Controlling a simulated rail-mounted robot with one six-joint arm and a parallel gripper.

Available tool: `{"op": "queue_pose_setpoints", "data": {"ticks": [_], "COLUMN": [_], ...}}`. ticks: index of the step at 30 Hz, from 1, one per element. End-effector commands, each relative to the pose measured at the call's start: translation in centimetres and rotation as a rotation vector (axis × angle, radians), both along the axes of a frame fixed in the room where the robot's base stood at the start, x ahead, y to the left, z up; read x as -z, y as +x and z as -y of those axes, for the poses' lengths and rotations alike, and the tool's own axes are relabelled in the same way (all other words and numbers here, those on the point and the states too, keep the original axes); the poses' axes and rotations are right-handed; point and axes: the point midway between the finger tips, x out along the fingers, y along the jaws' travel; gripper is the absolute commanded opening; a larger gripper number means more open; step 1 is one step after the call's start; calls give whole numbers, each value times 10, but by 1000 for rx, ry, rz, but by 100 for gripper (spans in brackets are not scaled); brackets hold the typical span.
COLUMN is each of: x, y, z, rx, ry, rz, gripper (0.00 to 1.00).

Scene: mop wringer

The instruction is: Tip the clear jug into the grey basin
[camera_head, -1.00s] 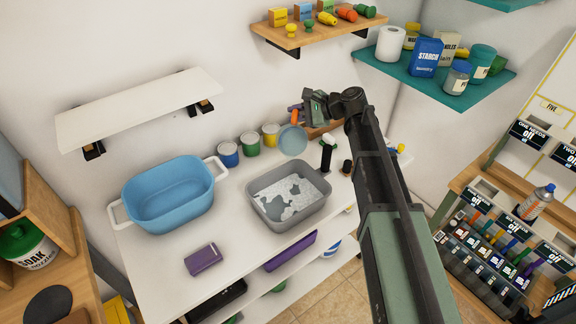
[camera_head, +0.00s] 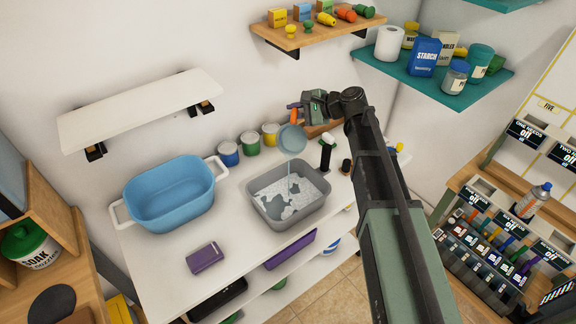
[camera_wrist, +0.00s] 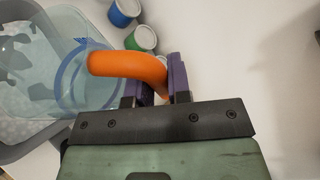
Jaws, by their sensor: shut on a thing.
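The clear jug (camera_head: 292,139) is a bluish see-through vessel with an orange handle. My gripper (camera_head: 303,107) is shut on that handle, which shows in the wrist view (camera_wrist: 128,66) between the purple finger pads (camera_wrist: 157,80). The jug is tilted above the back edge of the grey basin (camera_head: 302,219). A thin pale stream runs from the jug down into the basin. The basin stands on the white counter and has whitish patches over a darker grey floor. In the wrist view the jug's clear body (camera_wrist: 85,70) overlaps the basin.
A blue tub (camera_head: 170,195) with white handles stands left of the basin. A purple block (camera_head: 205,258) lies in front. Blue, green and yellow tins (camera_head: 250,144) line the wall. A black dispenser (camera_head: 326,155) stands right of the jug. A white shelf (camera_head: 140,110) hangs at left.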

Motion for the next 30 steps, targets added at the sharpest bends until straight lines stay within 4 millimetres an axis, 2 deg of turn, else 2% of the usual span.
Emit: {"op": "queue_pose_setpoints", "data": {"ticks": [30], "x": [-12], "y": [-5], "z": [1], "rx": [1], "ry": [-12], "rz": [97], "gripper": [0]}}
